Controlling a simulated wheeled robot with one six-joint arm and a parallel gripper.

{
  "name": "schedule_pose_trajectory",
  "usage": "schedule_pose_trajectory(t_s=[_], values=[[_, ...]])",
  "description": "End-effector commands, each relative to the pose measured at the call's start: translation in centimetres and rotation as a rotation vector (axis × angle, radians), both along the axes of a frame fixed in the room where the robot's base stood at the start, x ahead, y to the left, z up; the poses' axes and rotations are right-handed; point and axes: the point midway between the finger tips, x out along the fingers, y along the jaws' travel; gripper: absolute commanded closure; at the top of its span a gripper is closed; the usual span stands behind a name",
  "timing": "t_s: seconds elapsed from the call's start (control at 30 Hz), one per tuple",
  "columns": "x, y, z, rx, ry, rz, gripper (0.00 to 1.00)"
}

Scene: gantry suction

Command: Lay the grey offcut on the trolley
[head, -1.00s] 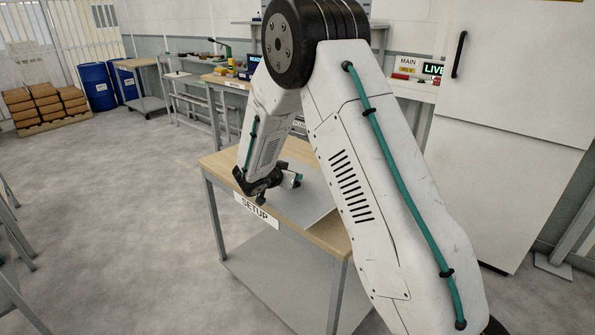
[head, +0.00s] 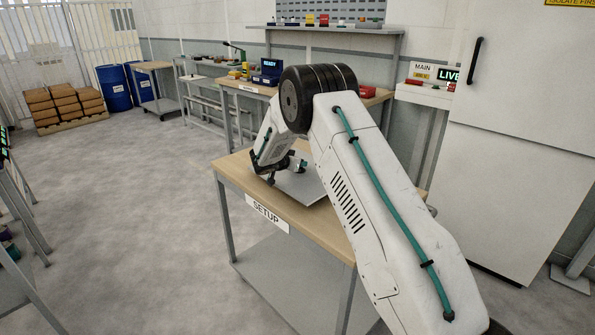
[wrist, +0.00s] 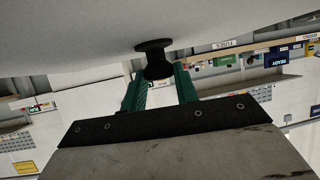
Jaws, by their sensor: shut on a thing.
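The grey offcut (head: 306,190) is a flat light-grey sheet at the SETUP table, partly hidden by my arm in the head view. In the wrist view its broad face (wrist: 60,60) fills the top, with a black knob-like cup (wrist: 155,58) against it. My gripper (head: 298,166) is over the table; in the wrist view its teal fingers (wrist: 160,85) are shut around the black cup. I cannot tell whether the sheet touches the tabletop. A small wheeled stand, which looks like the trolley (head: 154,66), is at the back left; its wooden top looks bare.
The SETUP table (head: 235,170) has a wooden top and a lower shelf. A bench (head: 240,86) with tools stands behind it. Blue barrels (head: 113,88) and stacked brown boxes (head: 66,104) are at the far left. A tall cabinet (head: 510,150) is at the right. The left floor is open.

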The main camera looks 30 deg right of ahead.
Motion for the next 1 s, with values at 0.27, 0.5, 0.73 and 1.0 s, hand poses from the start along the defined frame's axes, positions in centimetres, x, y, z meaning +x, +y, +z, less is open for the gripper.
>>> schedule_pose_trajectory(t_s=[0.27, 0.5, 0.73, 1.0], values=[[-0.1, 0.1, -3.0, 0.0, 0.001, 0.0, 1.0], [-0.1, 0.1, -3.1, -0.001, 0.002, 0.001, 1.0], [-0.1, 0.1, -3.4, 0.0, 0.004, 0.0, 0.48], [-0.1, 0.1, -3.1, 0.001, 0.003, 0.0, 0.48]])
